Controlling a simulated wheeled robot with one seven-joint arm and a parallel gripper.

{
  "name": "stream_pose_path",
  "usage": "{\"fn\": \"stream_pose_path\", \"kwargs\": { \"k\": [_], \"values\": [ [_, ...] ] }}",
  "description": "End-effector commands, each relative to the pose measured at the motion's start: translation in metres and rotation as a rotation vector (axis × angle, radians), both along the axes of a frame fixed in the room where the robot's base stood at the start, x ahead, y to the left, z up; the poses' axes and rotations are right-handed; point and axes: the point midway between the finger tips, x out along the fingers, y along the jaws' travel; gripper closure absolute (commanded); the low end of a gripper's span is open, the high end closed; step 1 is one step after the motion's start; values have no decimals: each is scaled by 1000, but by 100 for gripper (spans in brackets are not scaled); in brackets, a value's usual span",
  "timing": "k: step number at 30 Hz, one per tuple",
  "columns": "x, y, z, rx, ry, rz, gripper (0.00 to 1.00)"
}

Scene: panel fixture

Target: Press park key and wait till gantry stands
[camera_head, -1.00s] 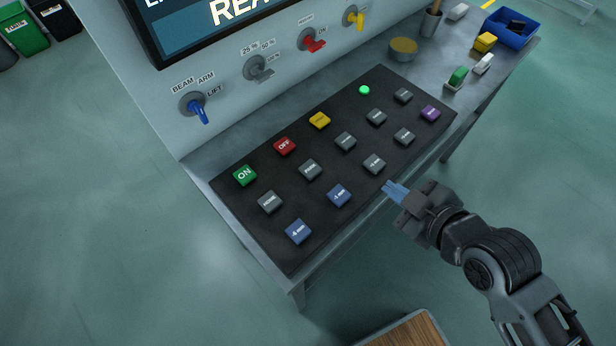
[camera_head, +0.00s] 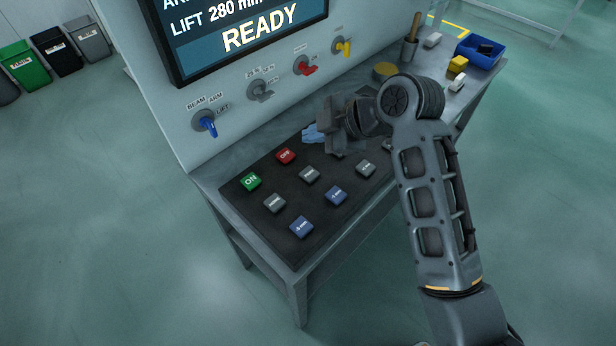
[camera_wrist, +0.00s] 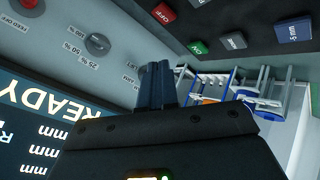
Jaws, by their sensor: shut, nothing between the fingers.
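The dark key panel (camera_head: 258,207) carries a green ON key (camera_head: 251,181), a red OFF key (camera_head: 285,156), grey keys (camera_head: 309,174) (camera_head: 274,203) and blue keys (camera_head: 335,195) (camera_head: 301,227). The screen (camera_head: 250,32) reads READY. A blue and silver frame (camera_wrist: 250,88), possibly the gantry, shows in the wrist view.
Blue (camera_head: 207,124), grey (camera_head: 260,90), red (camera_head: 304,66) and yellow (camera_head: 342,46) knobs stick out of the upright console face close behind my gripper. A blue bin (camera_head: 481,50) and small blocks stand at the bench's far end. My arm covers the panel's right part.

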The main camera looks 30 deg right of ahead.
Motion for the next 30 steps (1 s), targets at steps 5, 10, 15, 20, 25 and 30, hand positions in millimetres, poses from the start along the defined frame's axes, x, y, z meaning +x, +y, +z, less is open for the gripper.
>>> {"fn": "stream_pose_path", "kwargs": {
  "k": [5, 10, 15, 20, 25, 30],
  "values": [
    [2, 1, 2, 0, 1, 13, 100],
    [2, 1, 2, 0, 0, 12, 100],
    [2, 2, 0, 0, 2, 11, 100],
    [1, 2, -9, 0, 3, 12, 100],
    [2, 2, -30, 0, 2, 13, 100],
    [1, 2, -55, 1, 1, 11, 100]
  ]
}}
